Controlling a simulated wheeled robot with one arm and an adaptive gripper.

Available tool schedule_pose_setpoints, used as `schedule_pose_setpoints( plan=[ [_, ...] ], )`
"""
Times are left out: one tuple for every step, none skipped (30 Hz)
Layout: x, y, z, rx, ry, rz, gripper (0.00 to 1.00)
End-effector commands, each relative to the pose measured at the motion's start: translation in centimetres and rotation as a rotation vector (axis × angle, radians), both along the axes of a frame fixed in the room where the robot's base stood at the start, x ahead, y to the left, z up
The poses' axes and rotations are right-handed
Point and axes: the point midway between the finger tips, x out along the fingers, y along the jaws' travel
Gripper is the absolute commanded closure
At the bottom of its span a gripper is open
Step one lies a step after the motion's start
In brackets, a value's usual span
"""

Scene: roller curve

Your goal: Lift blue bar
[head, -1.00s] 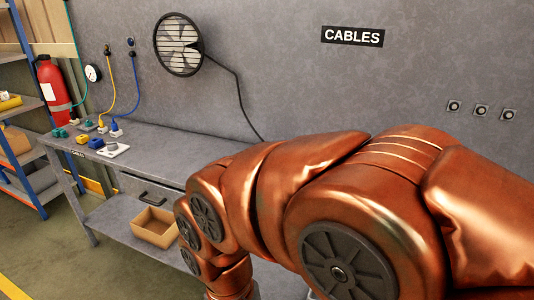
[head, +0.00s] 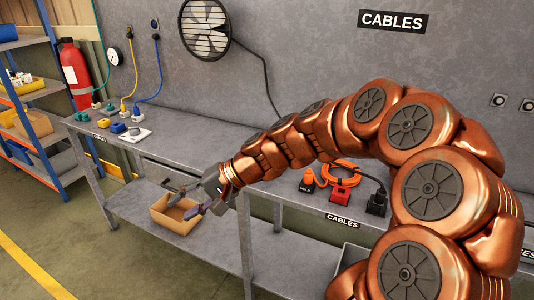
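My gripper (head: 183,206) is at the end of my copper arm, over the cardboard box (head: 163,227) on the lower shelf of the bench. Its two fingers are spread apart, with nothing clearly seen between them. The fingers have dark bluish-purple tips. I cannot make out a blue bar for certain in the head view. My gripper and forearm hide part of the box and the bench edge.
The grey bench (head: 185,133) carries small coloured connectors at left and an orange cable coil (head: 340,172) with a red block (head: 341,193) at right. A fire extinguisher (head: 76,72) and a blue-framed shelf (head: 46,150) stand at left. The left floor is open.

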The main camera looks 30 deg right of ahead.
Motion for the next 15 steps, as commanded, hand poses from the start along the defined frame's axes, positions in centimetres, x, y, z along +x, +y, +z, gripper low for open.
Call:
schedule_pose_setpoints(
  plan=[
    [2.2,-2.0,0.0,0.061,-0.006,-0.08,0.61],
    [3.5,-3.2,0.1,0.099,-0.012,-0.127,0.61],
    [5.0,-5.0,0.3,0.144,-0.02,-0.191,0.61],
    [6.2,-6.6,0.4,0.178,-0.027,-0.243,0.61],
    [7.3,-8.3,0.3,0.211,-0.031,-0.297,0.61],
    [8.7,-10.7,0.1,0.254,-0.037,-0.37,0.61],
    [9.6,-12.6,0.0,0.286,-0.042,-0.423,0.61],
    [10.3,-14.6,-0.3,0.316,-0.043,-0.477,0.61],
    [11.2,-17.2,-0.9,0.356,-0.045,-0.55,0.61],
    [11.8,-19.3,-1.3,0.381,-0.047,-0.606,0.61],
    [12.2,-21.3,-1.7,0.408,-0.047,-0.659,0.61],
    [12.6,-23.9,-2.5,0.441,-0.046,-0.725,0.61],
    [12.7,-25.7,-3.1,0.46,-0.045,-0.77,0.61],
    [12.8,-27.3,-3.5,0.481,-0.046,-0.812,0.61],
    [12.8,-29.4,-4.1,0.501,-0.047,-0.863,0.61]
  ],
)
